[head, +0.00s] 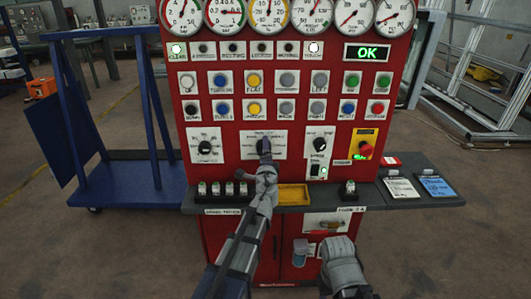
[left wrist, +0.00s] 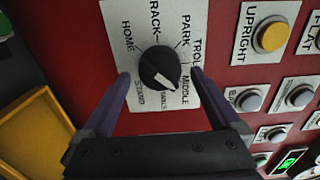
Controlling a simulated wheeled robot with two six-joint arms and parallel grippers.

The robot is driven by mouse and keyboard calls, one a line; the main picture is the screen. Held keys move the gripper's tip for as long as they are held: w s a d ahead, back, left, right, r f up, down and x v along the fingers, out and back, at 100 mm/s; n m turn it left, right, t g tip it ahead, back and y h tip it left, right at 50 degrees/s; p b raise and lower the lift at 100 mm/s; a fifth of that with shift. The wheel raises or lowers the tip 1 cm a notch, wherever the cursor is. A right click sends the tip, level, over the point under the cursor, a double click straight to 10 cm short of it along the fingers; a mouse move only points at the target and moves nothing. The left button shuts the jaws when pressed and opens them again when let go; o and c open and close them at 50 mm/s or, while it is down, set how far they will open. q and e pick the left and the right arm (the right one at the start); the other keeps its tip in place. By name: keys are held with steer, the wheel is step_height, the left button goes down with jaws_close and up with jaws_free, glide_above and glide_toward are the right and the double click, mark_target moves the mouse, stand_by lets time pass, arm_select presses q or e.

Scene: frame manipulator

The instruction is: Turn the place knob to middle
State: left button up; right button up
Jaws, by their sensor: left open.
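The place knob (left wrist: 159,67) is a round black knob on a white label plate (left wrist: 122,22). Its white pointer is turned to the lower right in the left wrist view, close to the MIDDLE label and beside a label that looks like TOOLS. I cannot tell if it sits exactly on MIDDLE. My left gripper (left wrist: 160,74) is open, with one finger on each side of the knob and gaps showing. In the head view my left gripper (head: 265,149) covers most of the knob in front of its plate (head: 249,153). My right gripper (head: 342,258) is low at the right; its fingers are unclear.
The red panel (head: 225,170) carries rows of buttons, gauges on top and a green OK display (head: 367,53). Another black knob (head: 205,147) is to the left, one (head: 319,144) to the right, and a red emergency button (head: 366,149) beyond. A yellow tray (head: 293,194) sits below.

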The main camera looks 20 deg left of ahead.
arm_select(q)
steer(key=v, duration=0.7)
steer(key=shift+s, duration=0.25)
steer(key=shift+d, duration=0.1)
steer(key=s+d+f+n+g+y+p, duration=0.1)
steer(key=s+f+n+g+p, duration=0.25)
steer(key=s+n+g, duration=0.2)
steer(key=s+d+f+n+g+p, duration=0.1)
steer(key=s+f+n+g+p, duration=0.25)
steer(key=s, duration=0.25)
steer(key=s+d+f+n+g+h+p, duration=0.1)
steer(key=s+d+g+h+p, duration=0.1)
steer(key=s+d+g, duration=0.2)
steer(key=s+d+f+n+g+h+p, duration=0.1)
steer(key=s+d+g, duration=0.3)
steer(key=s+d, duration=0.4)
steer(key=s+f+h+p, duration=0.1)
steer(key=s, duration=0.4)
steer(key=shift+f+g+h, duration=0.15)
steer(key=shift+g+h, duration=0.15)
steer(key=shift+h, duration=0.1)
